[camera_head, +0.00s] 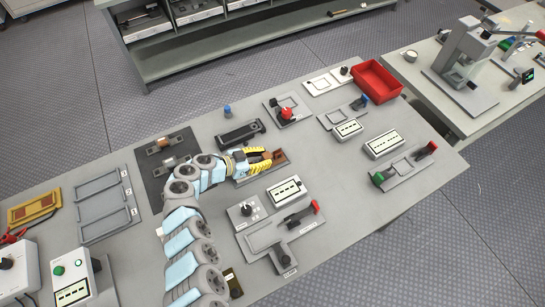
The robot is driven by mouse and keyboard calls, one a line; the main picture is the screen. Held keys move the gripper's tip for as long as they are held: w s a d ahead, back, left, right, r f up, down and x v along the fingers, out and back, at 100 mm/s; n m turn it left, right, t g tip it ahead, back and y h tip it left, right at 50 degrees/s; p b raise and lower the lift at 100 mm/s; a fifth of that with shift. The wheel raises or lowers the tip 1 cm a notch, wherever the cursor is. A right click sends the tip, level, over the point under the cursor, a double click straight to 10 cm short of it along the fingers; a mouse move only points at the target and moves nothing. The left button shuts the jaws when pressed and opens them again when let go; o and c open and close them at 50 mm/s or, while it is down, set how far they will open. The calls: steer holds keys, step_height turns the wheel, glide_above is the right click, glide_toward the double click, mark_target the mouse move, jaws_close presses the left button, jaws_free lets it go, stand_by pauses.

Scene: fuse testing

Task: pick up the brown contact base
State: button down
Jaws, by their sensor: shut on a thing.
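The brown contact base (280,157) shows as a small reddish-brown block on the grey workbench, near the middle of the table. My gripper (268,161), with yellow and dark fingers, reaches in from the left and is shut on it. The fingers hide part of the block. A pale flat plate (250,178) lies under or just beside the fingers. I cannot tell whether the block touches the surface or is slightly raised.
A black fixture (240,133) and a red-handled fixture (287,113) stand behind my gripper. White meter boxes (287,192) and a lever fixture (300,215) are in front. A red bin (377,82) is at the back right. Bare table lies right of the block.

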stand_by(0.5)
steer(key=shift+r+p, duration=1.5)
steer(key=shift+r, duration=1.15)
steer(key=shift+r+p, duration=0.6)
steer(key=shift+r, duration=1.8)
